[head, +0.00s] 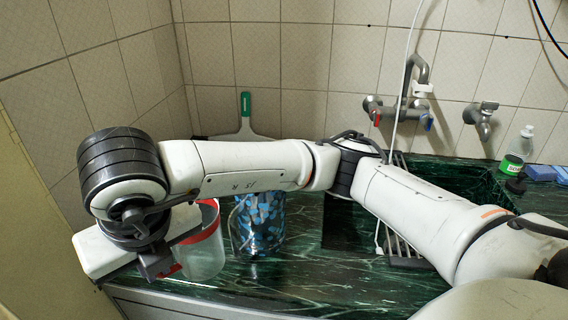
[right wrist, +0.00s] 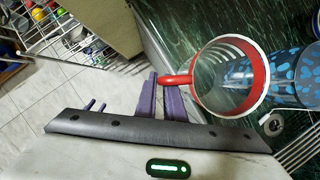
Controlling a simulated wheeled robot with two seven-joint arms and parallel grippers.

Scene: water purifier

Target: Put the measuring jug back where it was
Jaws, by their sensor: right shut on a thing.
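The measuring jug (head: 205,253) is clear with a red rim and red handle. It is at the front left of the dark green marble counter, partly hidden by my right arm in the head view. In the right wrist view I look down into the jug (right wrist: 235,98). My right gripper (head: 158,268) is at its left side, and its purple fingers (right wrist: 162,88) are shut on the red handle. The jug looks roughly upright; I cannot tell whether its base touches the counter. My left gripper is not in view.
A blue patterned container (head: 258,225) stands close to the right of the jug. A squeegee with a green handle (head: 245,104) leans at the back wall. The sink (head: 345,225), taps (head: 400,108), a bottle (head: 518,150) and blue sponges (head: 541,173) are farther right.

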